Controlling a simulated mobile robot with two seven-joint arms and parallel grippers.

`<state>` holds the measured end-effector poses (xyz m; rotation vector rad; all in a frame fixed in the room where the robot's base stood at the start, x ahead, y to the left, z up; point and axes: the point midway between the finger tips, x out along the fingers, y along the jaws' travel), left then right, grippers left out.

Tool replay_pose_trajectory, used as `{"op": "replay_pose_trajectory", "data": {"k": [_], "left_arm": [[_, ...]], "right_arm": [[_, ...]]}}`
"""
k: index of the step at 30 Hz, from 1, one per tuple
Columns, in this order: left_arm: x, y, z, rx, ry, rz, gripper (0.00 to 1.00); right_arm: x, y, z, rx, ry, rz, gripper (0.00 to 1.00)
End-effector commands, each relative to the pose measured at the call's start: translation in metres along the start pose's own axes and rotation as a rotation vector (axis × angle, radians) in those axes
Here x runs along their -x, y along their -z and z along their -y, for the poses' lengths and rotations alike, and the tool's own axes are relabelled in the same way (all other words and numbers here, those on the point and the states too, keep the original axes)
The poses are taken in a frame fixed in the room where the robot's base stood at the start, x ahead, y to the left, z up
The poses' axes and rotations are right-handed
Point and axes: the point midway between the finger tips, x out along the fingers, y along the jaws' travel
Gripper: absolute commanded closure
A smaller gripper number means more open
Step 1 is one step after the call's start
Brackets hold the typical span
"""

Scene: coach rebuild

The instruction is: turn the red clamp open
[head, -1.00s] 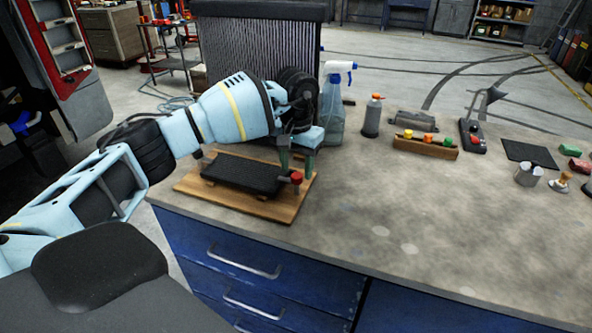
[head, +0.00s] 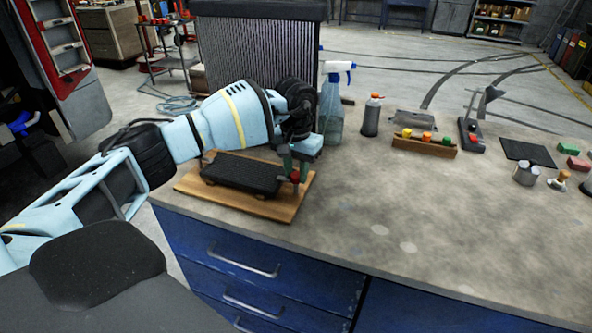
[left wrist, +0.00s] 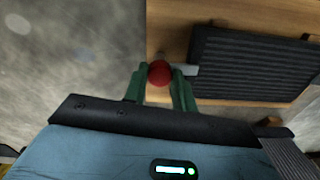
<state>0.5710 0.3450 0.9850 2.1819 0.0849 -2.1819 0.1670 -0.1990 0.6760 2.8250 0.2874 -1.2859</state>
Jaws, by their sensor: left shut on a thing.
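The red clamp (head: 295,175) stands at the right end of a wooden board on the workbench. Its round red knob also shows in the left wrist view (left wrist: 160,73). My left gripper (head: 294,169) has come down over the clamp, and its green fingers are shut on the knob, one on each side. A dark ribbed block (head: 240,174) lies on the wooden board (head: 270,209), and a small grey metal piece (left wrist: 190,70) shows between the knob and the block in the left wrist view. My right gripper is not in view.
A spray bottle (head: 332,105) and a grey bottle with an orange cap (head: 372,117) stand behind the board. A wooden rack (head: 424,146) with coloured knobs is further right. The front middle of the bench (head: 400,210) is clear.

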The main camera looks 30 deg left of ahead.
Motion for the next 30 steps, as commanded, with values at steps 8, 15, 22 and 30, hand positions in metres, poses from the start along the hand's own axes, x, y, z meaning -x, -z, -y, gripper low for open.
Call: {"op": "replay_pose_trajectory", "data": {"k": [8,15,22,30], "left_arm": [[0.001,0.000,0.000,0.080,0.000,-0.001,0.96],[0.001,0.000,0.000,0.259,0.000,-0.001,0.96],[0.001,0.000,0.000,0.477,0.000,-0.001,0.96],[0.002,0.001,-0.001,0.733,-0.001,-0.002,0.96]], "right_arm": [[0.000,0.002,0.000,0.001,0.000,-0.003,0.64],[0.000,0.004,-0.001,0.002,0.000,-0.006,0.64],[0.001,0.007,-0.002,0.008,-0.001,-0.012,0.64],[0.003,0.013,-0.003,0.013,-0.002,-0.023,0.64]]}}
